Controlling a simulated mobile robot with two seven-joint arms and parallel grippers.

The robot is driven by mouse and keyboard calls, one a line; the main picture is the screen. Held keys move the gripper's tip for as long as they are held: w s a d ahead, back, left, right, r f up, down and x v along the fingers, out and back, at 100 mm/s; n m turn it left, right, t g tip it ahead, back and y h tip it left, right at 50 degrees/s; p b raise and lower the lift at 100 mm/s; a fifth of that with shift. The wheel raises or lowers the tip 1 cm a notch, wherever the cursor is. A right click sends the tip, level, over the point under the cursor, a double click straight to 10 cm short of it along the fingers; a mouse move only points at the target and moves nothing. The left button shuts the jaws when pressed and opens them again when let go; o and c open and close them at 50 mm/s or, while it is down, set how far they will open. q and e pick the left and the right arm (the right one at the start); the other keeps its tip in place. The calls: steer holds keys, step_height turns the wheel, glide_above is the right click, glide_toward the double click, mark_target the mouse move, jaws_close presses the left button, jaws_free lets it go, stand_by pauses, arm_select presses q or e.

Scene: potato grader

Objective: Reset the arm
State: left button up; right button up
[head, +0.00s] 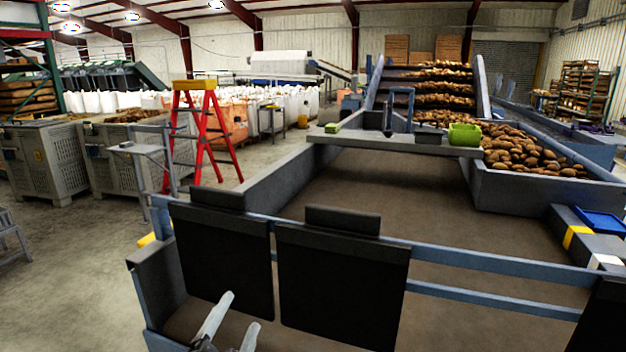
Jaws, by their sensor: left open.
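My left gripper (231,327) shows at the bottom of the head view, left of centre. Its two pale fingers are spread apart, with nothing between them. It is in front of the black flaps (341,287) that hang from the blue rail. The rest of my left arm is out of view below. My right gripper is not in view.
A blue rail (450,262) crosses in front of the grader's wide brown belt (395,192), which is bare. Potatoes (520,150) lie at the back right. A shelf across the belt holds a green basket (464,134). A red stepladder (203,135) and grey crates (55,160) stand left.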

arm_select(q)
steer(key=s+a+f+n+g+y, duration=0.2)
steer(key=s+a+f+n+g, duration=0.2)
steer(key=s+f+n+g, duration=0.6)
steer(key=s+f+g, duration=0.3)
steer(key=s+f, duration=0.6)
steer(key=s, duration=0.3)
step_height(320, 180, down, 22)
steer(key=s+g, duration=0.2)
steer(key=s, duration=0.1)
steer(key=s+a+f+g, duration=0.1)
steer(key=s+a+f, duration=0.2)
steer(key=s+f, duration=1.1)
steer(key=shift+s+h, duration=0.3)
steer(key=shift+s, duration=0.3)
steer(key=shift+a, duration=0.1)
